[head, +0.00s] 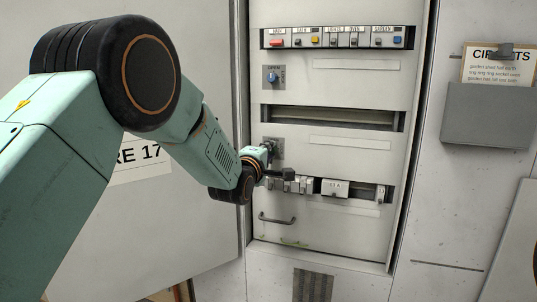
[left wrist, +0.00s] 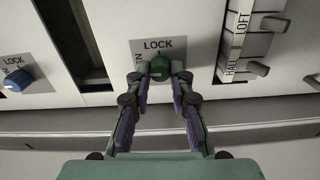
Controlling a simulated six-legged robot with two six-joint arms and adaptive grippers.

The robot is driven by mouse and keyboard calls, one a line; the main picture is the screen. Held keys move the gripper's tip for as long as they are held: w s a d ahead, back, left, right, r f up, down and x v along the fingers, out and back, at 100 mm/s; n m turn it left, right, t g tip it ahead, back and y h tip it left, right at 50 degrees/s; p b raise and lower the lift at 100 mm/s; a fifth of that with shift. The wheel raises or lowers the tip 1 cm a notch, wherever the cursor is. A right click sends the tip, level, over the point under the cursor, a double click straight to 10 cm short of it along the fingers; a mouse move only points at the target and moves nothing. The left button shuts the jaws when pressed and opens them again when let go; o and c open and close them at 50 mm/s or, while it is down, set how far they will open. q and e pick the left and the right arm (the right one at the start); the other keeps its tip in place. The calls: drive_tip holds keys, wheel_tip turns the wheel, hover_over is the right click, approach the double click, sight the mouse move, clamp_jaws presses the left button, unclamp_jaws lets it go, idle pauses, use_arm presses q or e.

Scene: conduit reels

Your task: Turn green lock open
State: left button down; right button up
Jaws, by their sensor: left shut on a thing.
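The green lock (left wrist: 159,68) is a round knob on a grey plate marked LOCK, seen in the left wrist view at top centre. My left gripper (left wrist: 160,80) is shut on the green lock, with one finger on each side of it. In the head view my left gripper (head: 268,160) reaches the lower part of the cabinet and hides the knob. The lock's plate (head: 277,149) shows partly behind the gripper. My right gripper is in neither view.
A blue lock knob (head: 273,77) sits higher on the panel. Rows of switches (head: 335,38) run along the top, and more breakers (head: 335,188) sit right of the gripper. A handle (head: 277,219) is below. A grey holder (head: 487,115) with a card is at right.

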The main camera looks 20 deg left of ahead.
use_arm(q)
drive_tip(key=shift+n, duration=0.4)
drive_tip(key=c, duration=1.2)
unclamp_jaws()
drive_tip(key=shift+s, duration=0.1)
drive_tip(key=s, duration=1.2)
drive_tip(key=shift+a, duration=0.2)
drive_tip(key=shift+w, duration=0.1)
